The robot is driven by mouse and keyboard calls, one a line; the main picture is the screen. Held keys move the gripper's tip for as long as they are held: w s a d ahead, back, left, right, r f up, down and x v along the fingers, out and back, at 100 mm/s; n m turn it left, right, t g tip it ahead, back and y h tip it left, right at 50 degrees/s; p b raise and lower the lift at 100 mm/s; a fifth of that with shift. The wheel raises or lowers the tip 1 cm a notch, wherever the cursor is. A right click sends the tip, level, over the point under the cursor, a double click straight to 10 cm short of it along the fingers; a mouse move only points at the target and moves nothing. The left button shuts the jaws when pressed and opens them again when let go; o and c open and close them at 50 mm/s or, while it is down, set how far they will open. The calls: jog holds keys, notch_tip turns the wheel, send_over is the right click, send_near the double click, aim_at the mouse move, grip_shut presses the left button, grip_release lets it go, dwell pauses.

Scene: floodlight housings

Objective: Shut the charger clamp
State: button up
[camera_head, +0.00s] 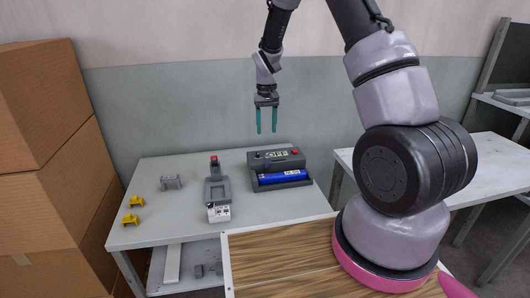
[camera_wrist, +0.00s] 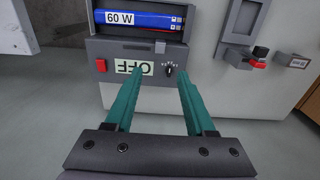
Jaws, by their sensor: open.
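My gripper (camera_head: 266,130) is open and empty, with its teal fingers pointing down above the back of the table. In the wrist view its fingers (camera_wrist: 158,82) appear in front of the grey box's OFF panel, with nothing between them. The grey box (camera_head: 252,172) has an OFF display, a red button, a black knob and an open bay holding a blue cylinder (camera_head: 283,176) marked 60 W in the wrist view. Left of it stands a grey fixture (camera_head: 217,190) with an upright, red-tipped part (camera_head: 214,160). I cannot tell which part is the charger clamp.
The grey table (camera_head: 170,228) also holds a white labelled block (camera_head: 219,213), a small grey bracket (camera_head: 171,182) and two yellow pieces (camera_head: 130,218). Cardboard boxes (camera_head: 50,130) stack at the left. A wood-topped surface (camera_head: 280,255) lies in front.

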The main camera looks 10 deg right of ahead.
send_near(267, 162)
jog(key=f, duration=0.1)
jog(key=w+f, duration=0.1)
jog(key=f, duration=0.3)
jog(key=shift+w+d+f, duration=0.1)
jog(key=shift+w+f, duration=0.15)
jog(key=shift+w, duration=0.15)
grip_shut()
